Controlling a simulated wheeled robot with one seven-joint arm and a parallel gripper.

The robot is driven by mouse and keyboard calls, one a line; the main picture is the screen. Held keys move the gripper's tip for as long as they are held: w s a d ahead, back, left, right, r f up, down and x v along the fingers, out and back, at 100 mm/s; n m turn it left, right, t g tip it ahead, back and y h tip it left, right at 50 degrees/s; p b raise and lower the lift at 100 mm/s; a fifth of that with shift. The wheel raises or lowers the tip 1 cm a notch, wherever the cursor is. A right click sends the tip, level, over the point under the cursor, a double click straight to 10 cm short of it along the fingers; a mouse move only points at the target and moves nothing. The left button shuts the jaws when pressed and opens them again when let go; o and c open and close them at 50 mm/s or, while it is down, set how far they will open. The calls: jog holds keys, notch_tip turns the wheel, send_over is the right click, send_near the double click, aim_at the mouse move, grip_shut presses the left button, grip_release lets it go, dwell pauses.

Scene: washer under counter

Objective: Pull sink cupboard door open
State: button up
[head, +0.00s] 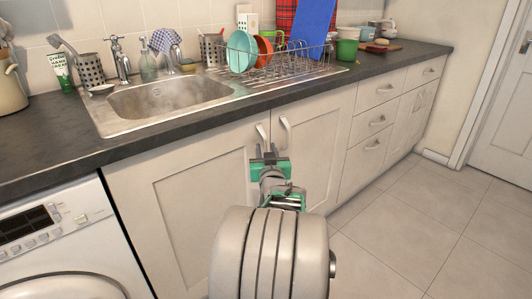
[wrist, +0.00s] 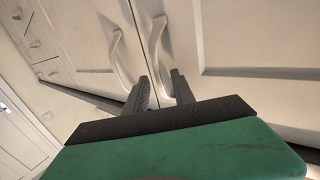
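The sink cupboard has two cream panelled doors under the sink, the left door (head: 205,190) and the right door (head: 315,135), both closed. The left door's curved handle (head: 262,132) and the right door's handle (head: 285,132) stand close together at the middle seam. My gripper (head: 269,153) is at the doors, just below the handles. In the wrist view, my gripper (wrist: 161,82) has its two dark fingers apart, and the end of the left door's handle (wrist: 155,45) shows between them. I cannot tell whether they touch it. The right door's handle (wrist: 121,62) lies outside the fingers.
A washing machine (head: 60,245) stands left of the cupboard. Drawers (head: 376,118) are to the right. Above is the dark counter (head: 200,125) with the sink (head: 168,97) and a dish rack (head: 290,70). The tiled floor (head: 430,215) at right is clear.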

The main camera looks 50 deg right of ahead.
grip_shut()
dwell(1.4)
